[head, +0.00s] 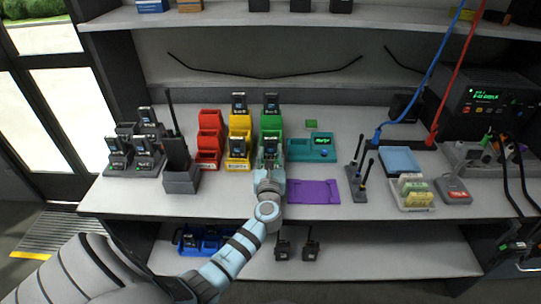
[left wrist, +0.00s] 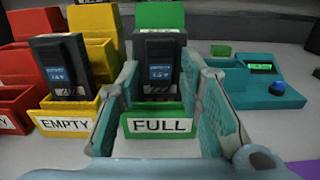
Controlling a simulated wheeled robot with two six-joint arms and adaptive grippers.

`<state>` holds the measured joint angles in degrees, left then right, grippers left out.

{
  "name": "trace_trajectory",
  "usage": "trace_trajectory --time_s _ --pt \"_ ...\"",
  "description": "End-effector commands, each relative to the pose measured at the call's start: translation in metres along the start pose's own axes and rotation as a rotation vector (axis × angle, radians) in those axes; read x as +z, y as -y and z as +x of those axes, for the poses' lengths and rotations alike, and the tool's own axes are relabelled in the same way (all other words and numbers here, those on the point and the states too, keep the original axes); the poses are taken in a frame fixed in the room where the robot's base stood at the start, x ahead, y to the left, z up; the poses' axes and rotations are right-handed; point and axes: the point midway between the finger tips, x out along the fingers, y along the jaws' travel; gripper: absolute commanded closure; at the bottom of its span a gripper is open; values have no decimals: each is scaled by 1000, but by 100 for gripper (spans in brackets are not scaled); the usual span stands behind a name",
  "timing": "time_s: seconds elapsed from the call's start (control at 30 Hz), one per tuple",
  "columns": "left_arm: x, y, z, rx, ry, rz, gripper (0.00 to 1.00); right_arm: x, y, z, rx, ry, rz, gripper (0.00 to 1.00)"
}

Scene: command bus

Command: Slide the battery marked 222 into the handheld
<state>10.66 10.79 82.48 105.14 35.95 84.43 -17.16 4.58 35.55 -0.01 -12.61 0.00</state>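In the head view dark batteries stand in the green bins (head: 270,147) and the yellow bins (head: 239,165). My left gripper (left wrist: 168,75) is open, its teal fingers on either side of the battery and the front of the green bin, with nothing held. In the head view my left gripper (head: 269,170) is at the front green bin. A black handheld (head: 176,150) with an antenna stands in a grey cradle at the left. My right gripper is not in view.
Red bins (head: 208,158) and chargers (head: 133,158) stand to the left. The yellow bin (left wrist: 65,118) is labelled EMPTY. A shelf (head: 310,86) runs along the back above the bench.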

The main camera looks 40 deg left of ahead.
Motion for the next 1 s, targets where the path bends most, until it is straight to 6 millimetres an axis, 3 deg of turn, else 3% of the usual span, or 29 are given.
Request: trace_trajectory --time_s 0.33,0.47,0.57,0.8,1.0 --pt "-1 0 0 0 0 0 59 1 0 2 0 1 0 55" --pt "0 0 -13 0 -2 -1 59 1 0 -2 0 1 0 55" --pt "-2 0 -35 0 -3 -2 59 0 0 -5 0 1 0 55" --pt "-5 -1 -109 1 -4 -3 59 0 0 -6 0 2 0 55" --pt "-5 -1 -142 1 -2 -1 59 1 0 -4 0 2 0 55"
